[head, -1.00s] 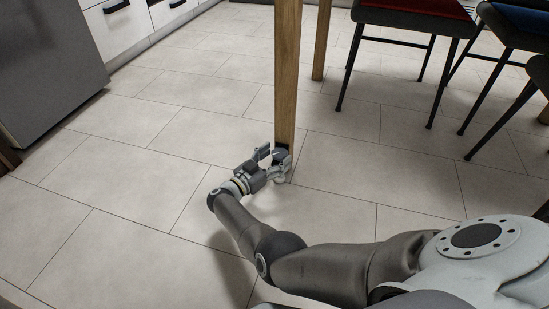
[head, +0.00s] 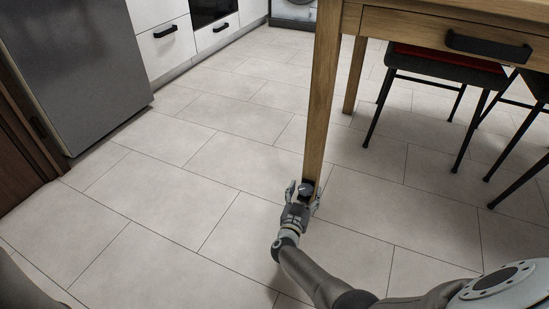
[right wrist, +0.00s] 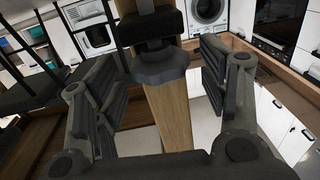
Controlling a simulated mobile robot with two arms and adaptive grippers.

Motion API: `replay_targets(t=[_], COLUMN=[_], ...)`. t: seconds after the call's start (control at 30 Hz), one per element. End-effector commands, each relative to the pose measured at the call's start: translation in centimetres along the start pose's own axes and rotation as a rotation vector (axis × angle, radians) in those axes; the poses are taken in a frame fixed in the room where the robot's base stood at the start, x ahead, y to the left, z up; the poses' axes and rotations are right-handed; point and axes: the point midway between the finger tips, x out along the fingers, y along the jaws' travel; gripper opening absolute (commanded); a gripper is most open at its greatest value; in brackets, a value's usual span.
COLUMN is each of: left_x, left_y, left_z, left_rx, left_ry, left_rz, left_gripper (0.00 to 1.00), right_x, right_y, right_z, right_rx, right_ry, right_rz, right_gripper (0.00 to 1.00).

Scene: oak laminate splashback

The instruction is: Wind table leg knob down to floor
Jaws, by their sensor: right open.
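The wooden table leg (head: 322,100) stands on the tiled floor in the head view. Near its foot is a small dark knob (head: 306,188). In the right wrist view the knob (right wrist: 160,66) is a grey scalloped collar between the wooden leg and a black foot piece (right wrist: 152,22). My right gripper (head: 304,194) is open at the leg's foot. The right wrist view shows its dark padded fingers (right wrist: 160,58) on either side of the knob, with a gap on both sides. My left gripper is not in view.
The tabletop has a drawer (head: 445,38) with a black handle. Another table leg (head: 355,75) and black-legged chairs (head: 445,75) stand behind and to the right. A grey appliance (head: 75,80) and white cabinets (head: 165,42) line the left. The tiled floor left of the leg is clear.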

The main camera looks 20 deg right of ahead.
Motion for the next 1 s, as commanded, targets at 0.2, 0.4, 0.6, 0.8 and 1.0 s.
replay_targets(t=[0.2, 0.4, 0.6, 0.8, 1.0], left_x=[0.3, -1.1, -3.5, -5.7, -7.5], left_y=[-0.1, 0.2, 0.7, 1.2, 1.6], left_z=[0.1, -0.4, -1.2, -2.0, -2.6], left_rx=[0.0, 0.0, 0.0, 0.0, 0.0], left_ry=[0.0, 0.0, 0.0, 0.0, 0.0], left_rz=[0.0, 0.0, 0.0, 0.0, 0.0], left_gripper=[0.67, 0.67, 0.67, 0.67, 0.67], right_x=[0.1, 0.6, 1.2, 1.1, 0.3], right_y=[0.6, 0.8, 0.9, 0.9, 0.9], right_z=[0.1, 0.1, -0.2, -0.2, 0.3], right_rx=[-0.005, 0.001, 0.008, 0.008, 0.002], right_ry=[0.002, 0.014, 0.031, 0.029, 0.007], right_rz=[-0.17, -0.281, -0.335, -0.382, -0.425], right_gripper=[0.67, 0.67, 0.67, 0.67, 0.67])
